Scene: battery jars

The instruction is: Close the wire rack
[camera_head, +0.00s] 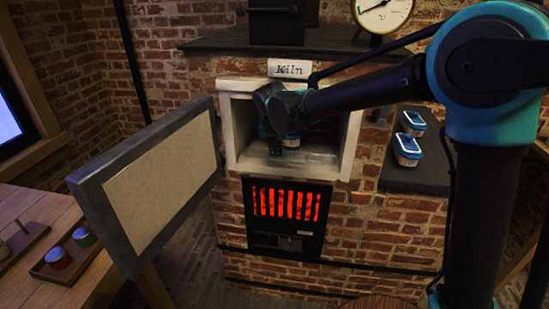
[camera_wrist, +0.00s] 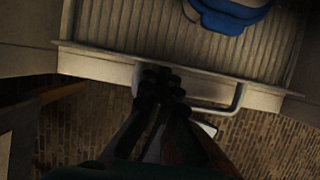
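The wire rack (camera_wrist: 180,35) is a ribbed shelf inside the kiln's white-framed opening. Its front rail and a pale U-shaped handle (camera_wrist: 236,97) show in the wrist view. In the head view a part of the rack (camera_head: 312,160) shows low in the opening. My gripper (camera_wrist: 160,75) has its dark fingers close together, over the left part of the handle and up to the front rail. The fingers hide that stretch, so I cannot tell whether they grip the bar. A blue-topped jar (camera_wrist: 232,16) stands on the rack, partly cut off by the frame.
The kiln door (camera_head: 160,190) stands swung open at the left. A red-glowing firebox grate (camera_head: 287,203) lies below the opening. Two blue-lidded containers (camera_head: 407,146) stand on a dark ledge at the right. A wooden table (camera_head: 40,215) with small jars is at the left.

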